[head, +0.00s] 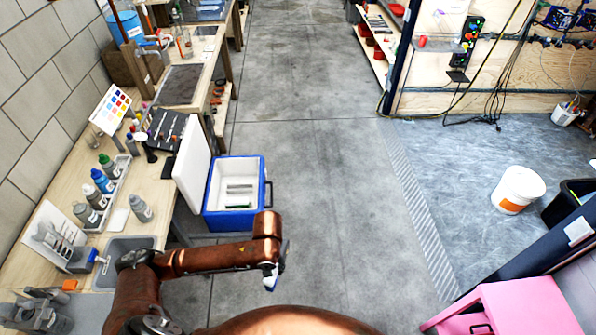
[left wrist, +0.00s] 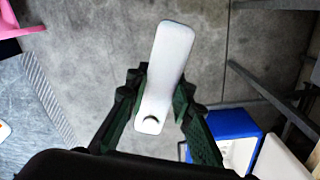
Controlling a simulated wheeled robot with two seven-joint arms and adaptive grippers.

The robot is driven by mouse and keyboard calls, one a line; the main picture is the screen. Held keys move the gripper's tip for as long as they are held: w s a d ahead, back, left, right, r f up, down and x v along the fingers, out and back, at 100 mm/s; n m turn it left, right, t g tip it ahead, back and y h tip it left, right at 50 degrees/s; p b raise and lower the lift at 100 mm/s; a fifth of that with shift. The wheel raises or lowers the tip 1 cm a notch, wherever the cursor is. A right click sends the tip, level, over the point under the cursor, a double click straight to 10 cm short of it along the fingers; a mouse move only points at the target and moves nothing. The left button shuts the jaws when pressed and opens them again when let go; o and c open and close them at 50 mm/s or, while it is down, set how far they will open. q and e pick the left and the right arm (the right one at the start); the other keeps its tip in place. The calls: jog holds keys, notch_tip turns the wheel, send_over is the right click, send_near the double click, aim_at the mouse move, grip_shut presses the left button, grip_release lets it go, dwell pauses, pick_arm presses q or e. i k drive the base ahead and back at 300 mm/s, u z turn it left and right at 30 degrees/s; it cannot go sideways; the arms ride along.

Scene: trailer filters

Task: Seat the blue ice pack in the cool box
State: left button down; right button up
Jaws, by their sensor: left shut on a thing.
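The cool box (head: 233,222) is blue with a white inside and stands open on the floor beside the bench. Its white lid (head: 193,165) is tipped up on its left side. Pale slots and a dark greenish strip show inside. My left gripper (head: 272,270) is in front of the box, to its lower right, shut on the ice pack (head: 271,282). The box (left wrist: 226,135) is at lower right there, apart from the pack. My right gripper is out of view.
A bench (head: 150,190) with bottles, a grey bin and tools runs along the left wall. A pink cabinet (head: 520,305) is at lower right, and a white bucket (head: 518,189) stands at right. The floor (head: 330,180) right of the box is clear.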

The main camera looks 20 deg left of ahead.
aim_at(240, 176)
jog(key=z, duration=0.4)
jog(key=i, duration=1.85)
jog(key=u, duration=0.7)
jog(key=i, duration=1.05)
jog(key=u, duration=1.45)
jog(key=i, duration=0.45)
jog(key=u, duration=0.3)
